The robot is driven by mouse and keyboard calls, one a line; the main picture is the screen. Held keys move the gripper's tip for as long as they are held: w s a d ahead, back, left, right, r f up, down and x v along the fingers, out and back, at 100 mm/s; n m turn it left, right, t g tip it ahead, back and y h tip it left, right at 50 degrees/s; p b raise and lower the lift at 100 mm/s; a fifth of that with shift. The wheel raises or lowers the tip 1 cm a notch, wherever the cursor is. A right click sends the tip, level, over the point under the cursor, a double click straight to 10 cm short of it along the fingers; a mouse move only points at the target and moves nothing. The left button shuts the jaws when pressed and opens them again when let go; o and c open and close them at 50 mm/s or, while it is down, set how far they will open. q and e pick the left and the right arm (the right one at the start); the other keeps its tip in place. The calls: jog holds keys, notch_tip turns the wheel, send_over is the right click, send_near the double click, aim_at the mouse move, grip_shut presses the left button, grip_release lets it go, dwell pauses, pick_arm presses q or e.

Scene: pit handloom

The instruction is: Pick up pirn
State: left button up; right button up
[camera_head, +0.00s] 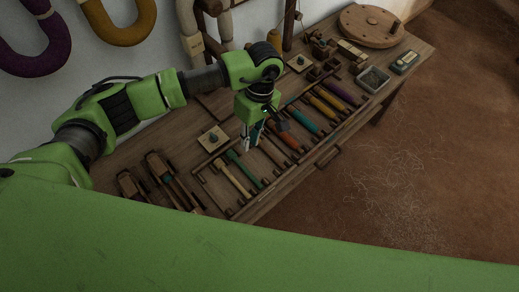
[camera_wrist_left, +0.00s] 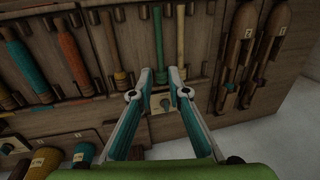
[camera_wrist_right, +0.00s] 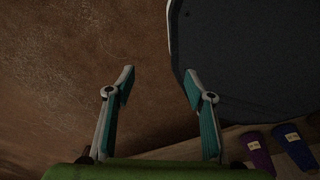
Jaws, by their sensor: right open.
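Several pirns lie side by side in a wooden rack (camera_head: 232,212) on the bench. Wound ones include a green pirn (camera_head: 243,167), an orange pirn (camera_head: 283,136), a teal pirn (camera_head: 303,121), a yellow pirn (camera_head: 323,107) and a purple pirn (camera_head: 341,93). My left gripper (camera_head: 250,146) points down over the rack, between the green and orange pirns in the head view. In the left wrist view its fingers (camera_wrist_left: 161,76) are apart with nothing held, and the green pirn (camera_wrist_left: 158,35) lies beyond the tips. My right gripper (camera_wrist_right: 159,72) is open and empty over brown floor; the head view does not show it.
Wooden shuttles (camera_head: 165,172) lie left of the rack. A small square plate with a knob (camera_head: 212,139) sits behind it. A grey tray (camera_head: 373,79), a small box (camera_head: 404,62) and a round wooden disc (camera_head: 370,25) stand farther right. Yarn hanks (camera_head: 120,22) hang on the wall.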

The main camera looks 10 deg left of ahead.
pick_arm(q)
jog(key=b, duration=0.3)
send_over(246, 169)
jog(key=w, duration=0.1)
jog(key=f, duration=0.7)
jog(key=shift+d+f, duration=0.2)
jog(key=shift+f, duration=0.45)
jog(key=f+b, duration=0.1)
jog(key=f, duration=0.1)
jog(key=s+f+b, duration=0.1)
jog(key=f, duration=0.1)
jog(key=shift+a+f, duration=0.1)
jog(key=shift+f, duration=0.45)
pick_arm(e)
jog(key=f, duration=0.1)
jog(key=s+f, duration=0.1)
jog(key=f, duration=0.1)
jog(key=a+f, duration=0.1)
jog(key=f, duration=0.1)
jog(key=shift+s, duration=0.3)
jog(key=shift+s, duration=0.1)
pick_arm(q)
grip_shut()
pick_arm(e)
jog(key=shift+s, duration=0.1)
